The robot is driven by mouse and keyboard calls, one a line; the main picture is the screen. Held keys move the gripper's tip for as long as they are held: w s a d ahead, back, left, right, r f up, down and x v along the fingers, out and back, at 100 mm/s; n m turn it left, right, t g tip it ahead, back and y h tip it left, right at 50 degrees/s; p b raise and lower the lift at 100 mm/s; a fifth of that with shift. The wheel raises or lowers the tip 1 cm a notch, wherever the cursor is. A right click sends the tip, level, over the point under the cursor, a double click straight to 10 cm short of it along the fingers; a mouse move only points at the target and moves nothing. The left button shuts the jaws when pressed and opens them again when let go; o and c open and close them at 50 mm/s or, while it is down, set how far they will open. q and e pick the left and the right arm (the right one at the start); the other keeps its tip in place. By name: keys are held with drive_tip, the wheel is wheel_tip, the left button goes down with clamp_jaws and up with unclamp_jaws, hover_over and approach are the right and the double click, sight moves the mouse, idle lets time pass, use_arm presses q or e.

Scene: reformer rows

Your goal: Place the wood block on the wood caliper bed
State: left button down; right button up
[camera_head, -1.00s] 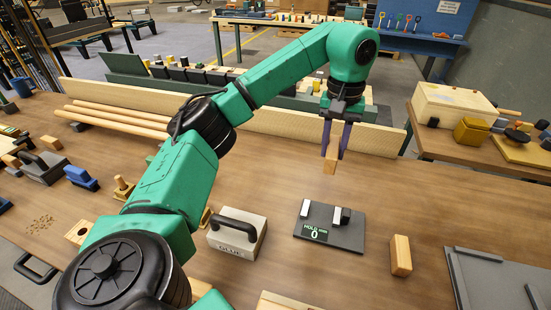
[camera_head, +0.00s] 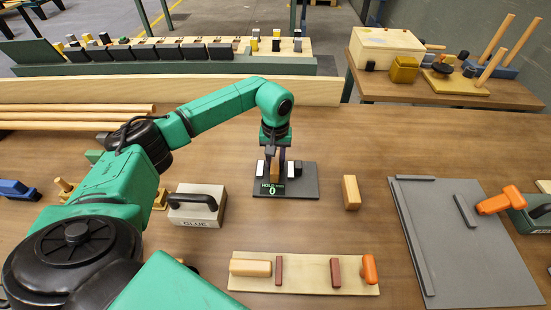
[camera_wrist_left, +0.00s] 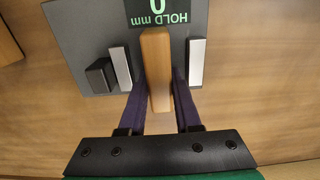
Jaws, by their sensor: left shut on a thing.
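The caliper bed is a dark grey plate (camera_head: 303,187) with a green-lit display reading "HOLD mm 0" and upright silver jaws; it also shows in the wrist view (camera_wrist_left: 85,30). My left gripper (camera_head: 274,174) is shut on an upright wood block (camera_wrist_left: 157,70), with a dark finger on each side. The block is over the plate, between the left silver jaw (camera_wrist_left: 121,68) and the right one (camera_wrist_left: 196,63), with a gap on both sides. I cannot tell whether its lower end touches the plate. My right gripper is not in view.
A second wood block (camera_head: 351,192) stands right of the bed. A glue box (camera_head: 196,205) is on the left. A light board (camera_head: 305,262) with several pieces lies in front. A large grey plate (camera_head: 470,245) lies at right. A long wooden rail (camera_head: 200,90) runs behind.

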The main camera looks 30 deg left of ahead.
sight(276, 159)
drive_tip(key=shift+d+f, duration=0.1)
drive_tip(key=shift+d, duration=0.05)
use_arm(q)
drive_tip(key=c, duration=1)
unclamp_jaws()
drive_tip(key=shift+f, duration=0.1)
drive_tip(key=shift+o, duration=0.5)
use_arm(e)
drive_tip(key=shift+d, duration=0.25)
use_arm(q)
drive_tip(key=shift+r, duration=0.35)
wheel_tip(276, 159, up, 12)
drive_tip(key=b, duration=0.2)
drive_tip(key=shift+f+b, duration=0.15)
drive_tip(key=shift+b, duration=0.15)
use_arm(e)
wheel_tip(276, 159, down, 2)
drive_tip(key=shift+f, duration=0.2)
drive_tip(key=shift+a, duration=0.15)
